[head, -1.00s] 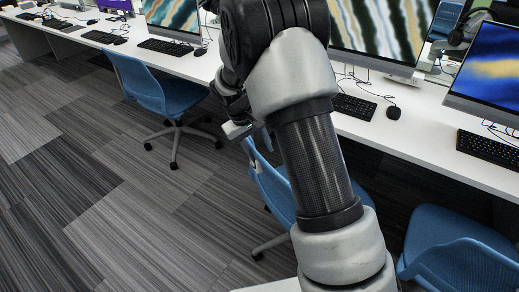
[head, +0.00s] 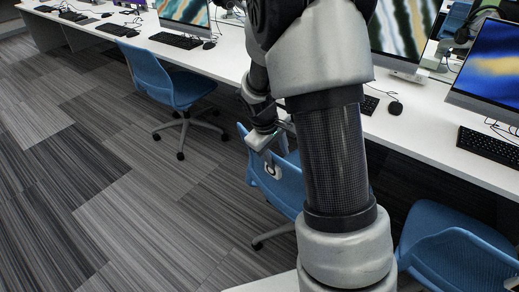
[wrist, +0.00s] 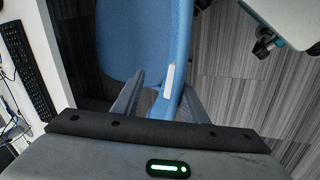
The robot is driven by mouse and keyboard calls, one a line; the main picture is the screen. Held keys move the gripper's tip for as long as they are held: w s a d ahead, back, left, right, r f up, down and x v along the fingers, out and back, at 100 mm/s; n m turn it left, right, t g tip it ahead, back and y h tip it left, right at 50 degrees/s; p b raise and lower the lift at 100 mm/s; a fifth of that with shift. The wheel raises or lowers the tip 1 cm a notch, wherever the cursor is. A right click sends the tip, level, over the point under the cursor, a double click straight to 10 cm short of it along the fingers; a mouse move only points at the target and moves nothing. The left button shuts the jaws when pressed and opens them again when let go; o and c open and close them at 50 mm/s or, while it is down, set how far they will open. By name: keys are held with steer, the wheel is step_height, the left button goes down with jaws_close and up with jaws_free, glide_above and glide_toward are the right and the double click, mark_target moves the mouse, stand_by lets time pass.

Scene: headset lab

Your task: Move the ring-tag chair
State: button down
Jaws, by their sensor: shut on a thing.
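The ring-tag chair is a blue office chair (head: 287,192) in the middle of the head view, partly hidden behind my arm. A white tag (head: 273,171) with a dark ring is on the outer face of its backrest. My gripper (head: 280,141) is at the top edge of that backrest, shut on it. In the wrist view the blue chair (wrist: 145,40) fills the upper middle, and the backrest edge lies between the two fingers of my gripper (wrist: 158,100). The white tag shows there edge-on (wrist: 168,80).
Another blue chair (head: 150,75) stands at the left and a third (head: 455,245) at the lower right. A long white desk (head: 225,62) with monitors and keyboards runs along the back. Striped grey carpet (head: 120,190) is open at the left.

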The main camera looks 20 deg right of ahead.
steer(key=shift+s+d+n, duration=0.5)
steer(key=shift+s+d, duration=0.25)
steer(key=shift+s, duration=0.3)
steer(key=shift+s+d+n, duration=0.5)
steer(key=shift+s+d, duration=0.2)
steer(key=shift+s, duration=0.35)
steer(key=c, duration=1.1)
jaws_free()
steer(key=shift+r, duration=0.1)
steer(key=p+v, duration=0.1)
steer(key=v, duration=0.4)
steer(key=p+v, duration=0.2)
steer(key=v, duration=0.4)
steer(key=p+v, duration=0.1)
steer(key=v, duration=0.5)
steer(key=shift+s+d+r, duration=0.15)
steer(key=shift+s+d, duration=0.05)
steer(key=shift+s, duration=0.25)
steer(key=shift+r+t, duration=0.1)
steer(key=shift+t, duration=0.2)
